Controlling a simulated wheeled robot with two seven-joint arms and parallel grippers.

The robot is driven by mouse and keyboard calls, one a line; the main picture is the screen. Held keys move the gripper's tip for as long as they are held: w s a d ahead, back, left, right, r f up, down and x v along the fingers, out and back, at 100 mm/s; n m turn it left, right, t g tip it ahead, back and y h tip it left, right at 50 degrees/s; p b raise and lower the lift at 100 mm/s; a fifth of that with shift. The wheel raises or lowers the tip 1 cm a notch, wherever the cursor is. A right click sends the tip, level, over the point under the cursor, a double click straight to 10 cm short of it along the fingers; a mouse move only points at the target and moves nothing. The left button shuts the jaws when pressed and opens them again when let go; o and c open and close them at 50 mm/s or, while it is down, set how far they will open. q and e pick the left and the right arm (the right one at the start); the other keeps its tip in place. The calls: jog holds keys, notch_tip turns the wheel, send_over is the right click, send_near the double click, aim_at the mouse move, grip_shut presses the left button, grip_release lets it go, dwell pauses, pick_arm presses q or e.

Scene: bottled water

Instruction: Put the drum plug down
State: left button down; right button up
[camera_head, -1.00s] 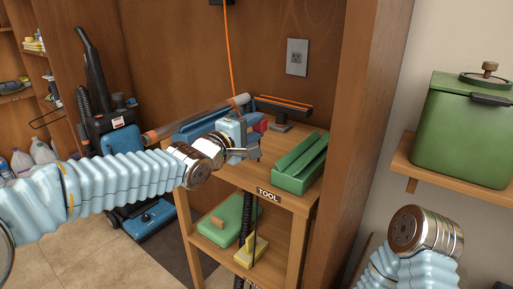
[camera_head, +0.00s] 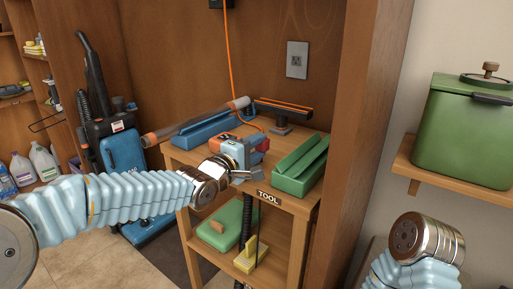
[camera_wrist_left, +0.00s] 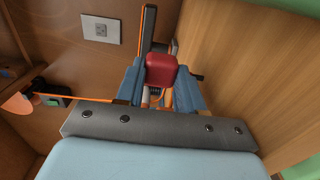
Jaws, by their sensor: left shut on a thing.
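The drum plug appears as a red block (camera_wrist_left: 161,70) between the two blue fingers of my left gripper (camera_wrist_left: 160,85) in the left wrist view. In the head view the red plug (camera_head: 262,143) shows at the far side of my left gripper (camera_head: 252,152), low over the wooden tool stand (camera_head: 284,199). An orange cord (camera_head: 229,60) hangs from a black box above and curves toward the gripper. Whether the plug touches the stand top is hard to tell. My right gripper is out of view.
Green trays (camera_head: 300,165) lie right of the gripper. A blue holder (camera_head: 205,131) with a grey-orange tube (camera_head: 190,125) is behind left. A black orange-edged bar (camera_head: 283,108) stands behind. An outlet (camera_head: 297,60) is on the back panel. A vacuum cleaner (camera_head: 122,150) stands left.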

pick_arm(q)
jog(key=c, duration=0.7)
grip_release()
jog(key=shift+f, duration=0.1)
